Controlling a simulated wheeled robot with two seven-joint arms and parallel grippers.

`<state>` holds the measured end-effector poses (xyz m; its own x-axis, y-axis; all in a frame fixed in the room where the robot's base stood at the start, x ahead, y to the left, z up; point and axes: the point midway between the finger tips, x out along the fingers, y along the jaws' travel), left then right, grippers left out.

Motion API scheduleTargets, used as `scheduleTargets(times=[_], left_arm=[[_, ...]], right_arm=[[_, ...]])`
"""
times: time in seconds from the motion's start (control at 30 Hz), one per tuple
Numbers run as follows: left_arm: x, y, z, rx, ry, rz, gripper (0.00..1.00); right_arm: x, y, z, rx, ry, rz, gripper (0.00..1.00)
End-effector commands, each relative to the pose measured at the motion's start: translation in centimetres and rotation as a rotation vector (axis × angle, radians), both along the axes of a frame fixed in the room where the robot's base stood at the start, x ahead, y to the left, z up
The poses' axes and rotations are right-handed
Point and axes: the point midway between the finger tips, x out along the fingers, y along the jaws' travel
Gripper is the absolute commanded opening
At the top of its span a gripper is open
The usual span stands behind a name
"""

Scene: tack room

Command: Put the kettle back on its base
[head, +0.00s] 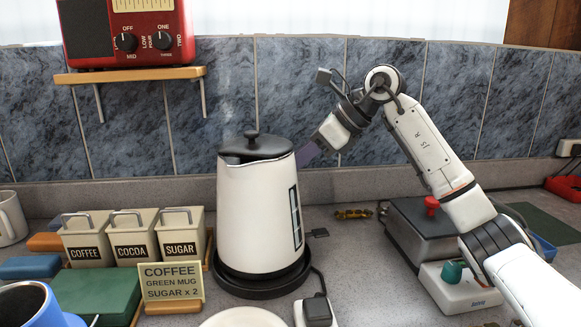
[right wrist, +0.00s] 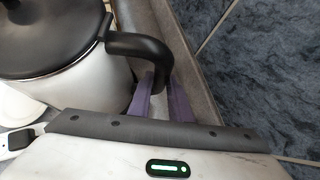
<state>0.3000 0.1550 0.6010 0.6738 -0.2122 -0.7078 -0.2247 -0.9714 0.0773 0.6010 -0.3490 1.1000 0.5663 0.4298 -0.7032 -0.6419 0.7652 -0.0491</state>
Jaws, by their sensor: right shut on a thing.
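The white kettle (head: 255,210) with a black lid stands upright over its round black base (head: 262,291) on the counter. Its bottom is within the base's outline and appears to rest on it; I cannot tell whether it is fully seated. My right gripper (head: 308,153) is behind and right of the kettle at its handle side. In the right wrist view, the purple fingers (right wrist: 161,98) are shut on the kettle's black handle (right wrist: 150,45), near its lower end. The handle is mostly hidden in the head view. My left gripper is not in view.
Coffee, cocoa and sugar canisters (head: 131,240) and a note card (head: 171,283) stand close left of the kettle. A white plate (head: 243,318) and a plugged socket (head: 316,312) are in front. A grey metal box (head: 418,230) stands right. The tiled wall (head: 290,90) is behind.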

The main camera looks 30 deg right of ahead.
Motion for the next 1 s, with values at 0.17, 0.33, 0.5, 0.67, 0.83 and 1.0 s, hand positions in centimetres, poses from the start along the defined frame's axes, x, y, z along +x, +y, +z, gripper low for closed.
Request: scheduleTargets(times=[0.17,0.33,0.5,0.67,0.83,1.0], left_arm=[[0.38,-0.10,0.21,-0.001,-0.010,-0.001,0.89],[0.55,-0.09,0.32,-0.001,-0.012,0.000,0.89],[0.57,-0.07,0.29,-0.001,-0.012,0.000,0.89],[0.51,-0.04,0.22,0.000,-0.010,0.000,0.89],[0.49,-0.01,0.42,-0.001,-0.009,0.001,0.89],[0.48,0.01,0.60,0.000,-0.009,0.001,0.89]], right_arm=[[0.03,0.07,0.28,0.010,-0.012,-0.002,0.00],[0.04,0.08,0.33,0.010,-0.011,-0.001,0.00],[0.04,0.08,0.32,0.010,-0.011,-0.001,0.00],[0.04,0.08,0.33,0.010,-0.011,-0.001,0.00],[-0.05,0.08,0.36,0.010,-0.010,-0.001,0.00],[-0.13,0.05,0.30,0.009,-0.010,-0.001,0.00]])
